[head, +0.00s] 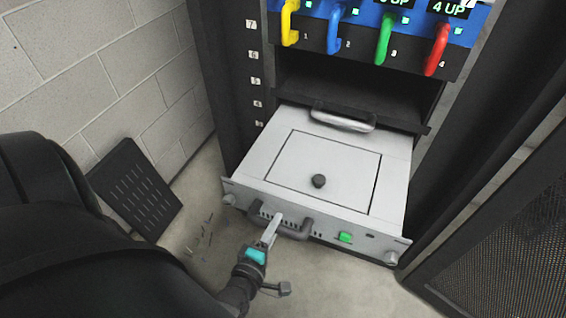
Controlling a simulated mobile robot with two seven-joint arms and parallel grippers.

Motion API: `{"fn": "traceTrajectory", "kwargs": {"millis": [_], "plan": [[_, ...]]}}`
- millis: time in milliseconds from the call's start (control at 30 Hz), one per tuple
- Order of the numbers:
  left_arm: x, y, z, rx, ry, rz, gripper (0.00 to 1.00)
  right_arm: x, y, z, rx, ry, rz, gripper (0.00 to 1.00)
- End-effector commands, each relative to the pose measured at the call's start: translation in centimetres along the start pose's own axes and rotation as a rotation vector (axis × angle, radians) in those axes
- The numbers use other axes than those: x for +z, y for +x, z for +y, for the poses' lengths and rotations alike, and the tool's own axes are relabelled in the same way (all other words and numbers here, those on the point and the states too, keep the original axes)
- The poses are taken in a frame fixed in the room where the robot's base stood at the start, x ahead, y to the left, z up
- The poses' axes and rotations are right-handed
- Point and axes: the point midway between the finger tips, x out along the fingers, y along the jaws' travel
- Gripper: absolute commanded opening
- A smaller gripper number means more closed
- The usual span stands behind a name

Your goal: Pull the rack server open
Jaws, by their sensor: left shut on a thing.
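The rack server (395,165) is a light grey drawer-like unit that sticks well out of the black rack. Its top shows a rectangular lid panel (335,170) with a black knob (319,181) and a metal handle (343,121) at the back. Its front face has a dark handle (292,232) left of centre and a green button (346,238). My left gripper (273,226) comes in from the lower left and is shut on the dark front handle. My right gripper is not in view.
Above the server is an empty dark bay (365,85), then a blue panel with yellow, blue (339,31), green and red handles. A mesh door (500,225) stands at the right. A black slotted panel (135,188) leans at the left wall. Bare floor shows below the server.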

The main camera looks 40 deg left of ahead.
Motion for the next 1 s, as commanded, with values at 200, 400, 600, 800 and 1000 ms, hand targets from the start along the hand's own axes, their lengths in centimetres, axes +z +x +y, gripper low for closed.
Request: {"fn": "traceTrajectory", "kwargs": {"millis": [200,400,600,800,1000], "plan": [[-0.1,-2.7,-0.6,-0.001,0.001,0.0,0.0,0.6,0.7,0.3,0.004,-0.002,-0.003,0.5],[0.0,-3.5,-0.8,0.0,0.0,0.001,0.0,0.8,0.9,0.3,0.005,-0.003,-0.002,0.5],[0.0,-3.6,-0.8,0.001,0.0,0.001,0.0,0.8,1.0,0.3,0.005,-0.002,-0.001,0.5],[0.0,-3.6,-0.8,0.0,0.0,0.001,0.35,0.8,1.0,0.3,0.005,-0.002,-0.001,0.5],[0.0,-3.5,-0.8,0.0,0.0,0.001,0.58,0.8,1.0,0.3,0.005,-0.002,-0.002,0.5]]}}
